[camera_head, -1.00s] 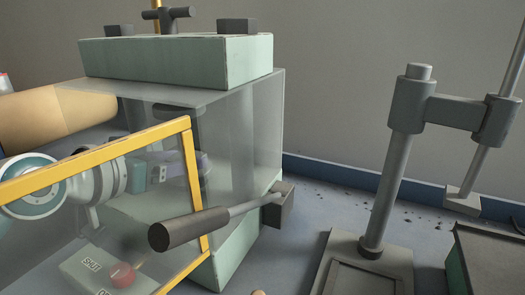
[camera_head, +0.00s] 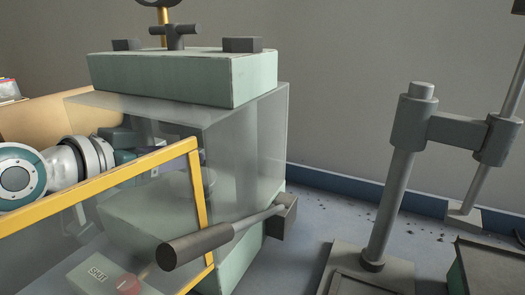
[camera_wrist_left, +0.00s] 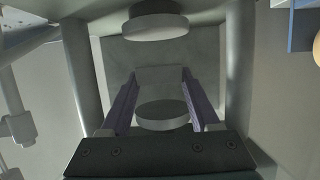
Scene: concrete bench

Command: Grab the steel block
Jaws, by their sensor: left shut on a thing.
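My left gripper (camera_wrist_left: 160,88) is shut on a grey block (camera_wrist_left: 160,76), the steel block, seen between its purple fingers in the left wrist view. In the head view my left arm comes in from the left, and the gripper (camera_head: 190,158) is inside the press, behind the clear yellow-framed guard (camera_head: 120,165). The block is hidden or too unclear to pick out there. In the wrist view one round platen (camera_wrist_left: 155,22) is above the block and another disc (camera_wrist_left: 162,115) shows between the fingers. My right gripper is not in view.
The press has a green top (camera_head: 185,78), clear side panels (camera_head: 262,140) and a dark-gripped lever (camera_head: 195,246) in front. A button box (camera_head: 95,272) is low at the left. A grey post stand (camera_head: 400,160) and a dark green box (camera_head: 485,268) stand at right.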

